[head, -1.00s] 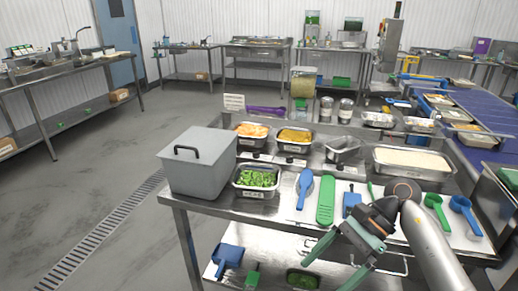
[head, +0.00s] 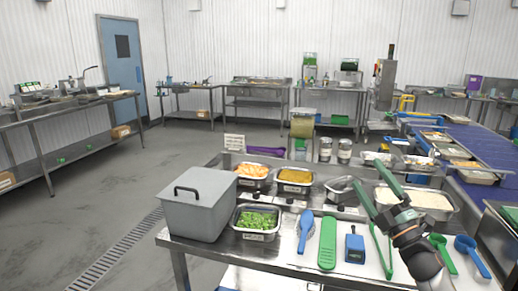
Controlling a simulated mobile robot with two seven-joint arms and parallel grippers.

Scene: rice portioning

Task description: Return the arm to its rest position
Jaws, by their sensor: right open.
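My right gripper (head: 374,199) is open and empty. Its green fingers point up and to the left in the head view, above the right part of the steel table (head: 205,253). The wrist and arm come in from the bottom right. The fingers cover part of the rice tray (head: 430,200) and the edge of an empty steel pan (head: 340,188). My left gripper does not show.
A grey lidded box (head: 199,208) stands at the table's left end, beside a pan of chopped greens (head: 257,219). Blue and green utensils lie along the front, including a green paddle (head: 327,243) and a blue scoop (head: 471,250). A conveyor (head: 465,143) runs at the right.

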